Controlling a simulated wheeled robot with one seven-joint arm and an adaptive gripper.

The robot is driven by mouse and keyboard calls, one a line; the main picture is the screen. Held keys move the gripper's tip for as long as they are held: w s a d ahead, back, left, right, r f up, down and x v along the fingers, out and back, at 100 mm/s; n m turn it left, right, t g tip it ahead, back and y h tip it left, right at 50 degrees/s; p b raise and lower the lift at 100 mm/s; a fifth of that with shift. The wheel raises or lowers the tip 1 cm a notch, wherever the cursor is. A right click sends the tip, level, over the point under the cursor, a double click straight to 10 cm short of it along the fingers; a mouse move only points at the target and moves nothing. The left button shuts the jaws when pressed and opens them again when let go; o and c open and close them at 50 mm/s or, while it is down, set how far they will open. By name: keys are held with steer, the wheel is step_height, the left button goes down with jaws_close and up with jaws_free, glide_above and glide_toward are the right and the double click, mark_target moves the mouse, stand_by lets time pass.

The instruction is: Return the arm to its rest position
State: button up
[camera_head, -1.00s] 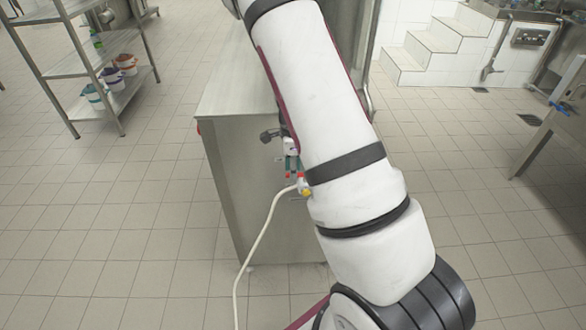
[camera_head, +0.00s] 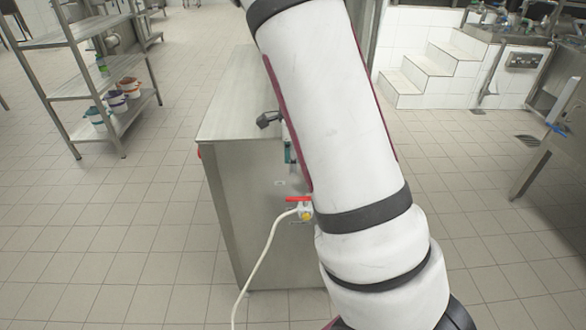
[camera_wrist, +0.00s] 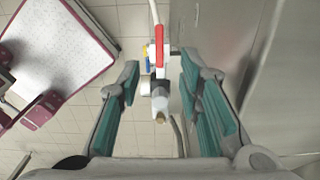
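My arm (camera_head: 335,110) is white with black bands and reaches from the lower right up across the middle of the head view. My gripper (camera_wrist: 160,64) shows in the wrist view with its two teal-padded fingers spread apart and nothing held between them. In the head view the arm hides most of it; a dark finger part (camera_head: 268,119) and some teal show at the arm's left edge. A valve with a red handle (camera_wrist: 159,47) appears between the fingers in the wrist view. In the head view the red handle (camera_head: 297,199) lies below the gripper, apart from it.
The valve is on the front of a steel cabinet (camera_head: 240,215), with a pale hose (camera_head: 262,260) hanging from it. A shelf rack with buckets (camera_head: 118,103) stands at the left. White steps (camera_head: 425,70) and a steel counter (camera_head: 560,130) are at the right. Tiled floor is clear at the left.

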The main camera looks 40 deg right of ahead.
stand_by(0.5)
steer(key=s+a+r+n+t+y+p, duration=0.1)
steer(key=s+a+r+n+p, duration=0.1)
steer(key=s+a+r+n, duration=0.6)
steer(key=s+a+r+n+t+y+p, duration=0.1)
steer(key=s+a+r+n, duration=0.35)
steer(key=r, duration=0.55)
steer(key=s+a+r+n+t+h+p, duration=0.1)
steer(key=s+a+r+n, duration=0.2)
steer(key=s+n, duration=0.3)
steer(key=s+a+r+n+t+h+p, duration=0.1)
steer(key=s+a+r+n, duration=0.1)
steer(key=s+n, duration=0.4)
steer(key=shift+s+a+r, duration=0.4)
steer(key=shift+s+a, duration=0.1)
steer(key=shift+s, duration=0.85)
steer(key=shift+n, duration=0.25)
